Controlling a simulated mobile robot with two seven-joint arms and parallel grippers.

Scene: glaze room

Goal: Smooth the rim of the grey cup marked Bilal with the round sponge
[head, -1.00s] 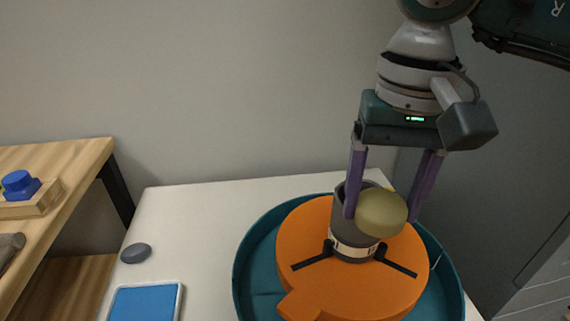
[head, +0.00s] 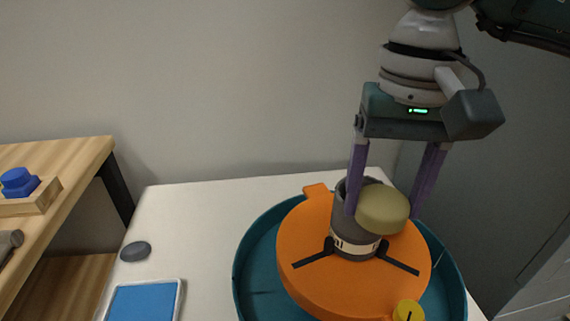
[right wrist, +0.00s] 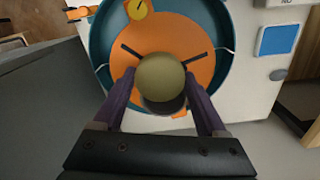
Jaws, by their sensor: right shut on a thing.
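The grey cup (head: 349,226) stands upright at the middle of an orange wheel head (head: 310,280), between black holding arms. A pale band with dark marks runs round its lower part; I cannot read the name. The round olive-yellow sponge (head: 382,209) is between the fingers of my right gripper (head: 383,213), which is shut on it. The sponge overlaps the right side of the cup's rim and hides part of it. In the right wrist view the sponge (right wrist: 160,76) covers much of the cup (right wrist: 163,105). My left gripper is not in view.
A teal basin (head: 252,262) surrounds the wheel head on a white table (head: 200,215). A yellow knob (head: 408,311) sits on the wheel's edge. A grey oval piece (head: 135,251) and a blue tray (head: 145,302) lie left. A wooden shelf (head: 70,155) stands further left.

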